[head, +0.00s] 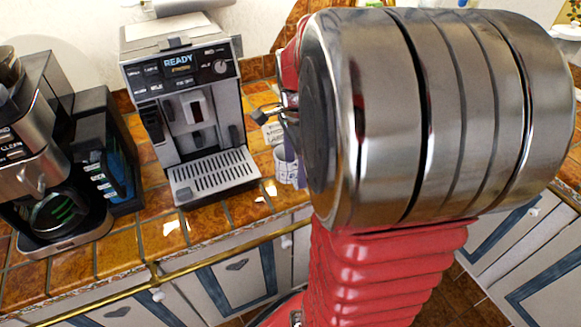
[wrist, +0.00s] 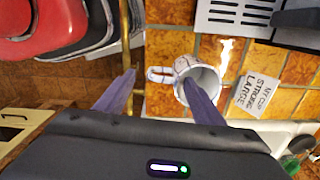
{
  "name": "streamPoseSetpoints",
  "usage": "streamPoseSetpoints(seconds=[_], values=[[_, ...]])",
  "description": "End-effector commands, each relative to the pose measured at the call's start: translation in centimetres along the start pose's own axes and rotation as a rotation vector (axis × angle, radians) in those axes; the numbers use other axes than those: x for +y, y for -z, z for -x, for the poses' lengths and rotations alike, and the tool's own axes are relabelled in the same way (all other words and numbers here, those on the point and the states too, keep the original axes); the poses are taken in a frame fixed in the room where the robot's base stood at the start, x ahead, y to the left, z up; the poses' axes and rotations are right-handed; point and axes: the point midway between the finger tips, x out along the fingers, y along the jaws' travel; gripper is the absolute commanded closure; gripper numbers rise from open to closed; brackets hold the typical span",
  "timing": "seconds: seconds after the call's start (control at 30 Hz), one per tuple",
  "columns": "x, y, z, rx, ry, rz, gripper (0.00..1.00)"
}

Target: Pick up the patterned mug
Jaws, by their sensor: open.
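The patterned mug (head: 281,172), white with dark markings, stands on the tiled counter right of the coffee machine, partly hidden by my arm. In the wrist view the mug (wrist: 186,64) shows its open mouth, with its handle pointing left. My gripper (wrist: 159,77) is open, with two purple fingers. The handle shows between the fingertips. The right finger overlaps the mug's mouth; I cannot tell whether it is inside or above it. In the head view, my arm hides most of the gripper.
An espresso machine (head: 190,105) reading "READY" stands left of the mug. A drip coffee maker (head: 45,185) and a dark box-shaped appliance (head: 103,150) are farther left. A card with printed words (wrist: 258,93) lies beside the mug. The counter's front edge has a brass rail (head: 210,258).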

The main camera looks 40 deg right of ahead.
Motion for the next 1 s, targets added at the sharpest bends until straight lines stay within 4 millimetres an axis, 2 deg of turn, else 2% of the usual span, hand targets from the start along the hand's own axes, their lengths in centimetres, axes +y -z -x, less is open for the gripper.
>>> streamPoseSetpoints(seconds=[0.4, 1.0], values=[[-0.1, 0.0, -4.7, -0.001, -0.002, 0.000, 0.38], [-0.1, 0.1, -5.0, 0.000, -0.001, -0.001, 0.38]])
